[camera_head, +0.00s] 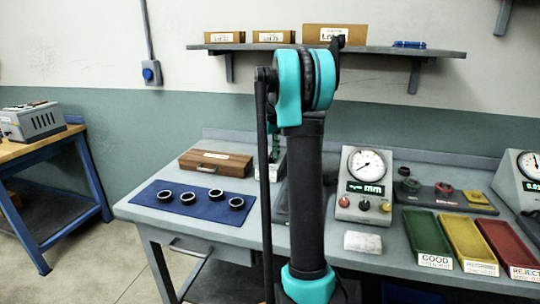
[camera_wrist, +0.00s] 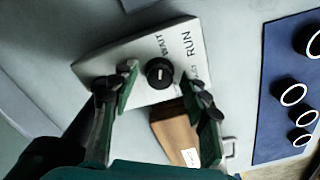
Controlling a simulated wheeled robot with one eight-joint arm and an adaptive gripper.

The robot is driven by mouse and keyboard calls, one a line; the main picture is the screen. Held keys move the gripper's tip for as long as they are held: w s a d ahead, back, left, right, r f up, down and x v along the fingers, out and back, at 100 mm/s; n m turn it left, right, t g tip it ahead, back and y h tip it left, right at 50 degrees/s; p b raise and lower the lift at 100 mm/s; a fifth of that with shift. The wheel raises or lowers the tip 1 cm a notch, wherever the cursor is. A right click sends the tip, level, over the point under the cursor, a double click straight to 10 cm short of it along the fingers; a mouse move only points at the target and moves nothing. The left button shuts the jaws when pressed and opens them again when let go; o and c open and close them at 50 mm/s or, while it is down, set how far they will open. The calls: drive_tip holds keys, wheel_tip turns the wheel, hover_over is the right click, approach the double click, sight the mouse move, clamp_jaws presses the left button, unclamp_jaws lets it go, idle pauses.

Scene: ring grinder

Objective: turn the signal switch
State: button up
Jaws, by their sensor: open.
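The signal switch is a round black knob (camera_wrist: 160,73) with a short white mark, set in a pale grey panel (camera_wrist: 100,66) in the wrist view. The words WAIT and RUN are printed on the panel beside it, and a third label is partly hidden by a finger. I cannot tell exactly which label the mark points at. My gripper (camera_wrist: 158,82) is open, with one finger on each side of the knob. Gaps show between the fingers and the knob in this view. In the head view my arm hides the switch and most of my gripper.
A wooden box (camera_head: 215,163) and a blue mat (camera_head: 165,206) with several dark rings lie left of my arm. A shelf (camera_head: 375,50) hangs above.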

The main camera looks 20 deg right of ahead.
drive_tip(key=shift+c, duration=0.4)
clamp_jaws()
drive_tip(key=shift+m, duration=0.4)
drive_tip(key=m, duration=0.3)
drive_tip(key=shift+m, duration=2.7)
drive_tip(key=shift+o, duration=0.4)
unclamp_jaws()
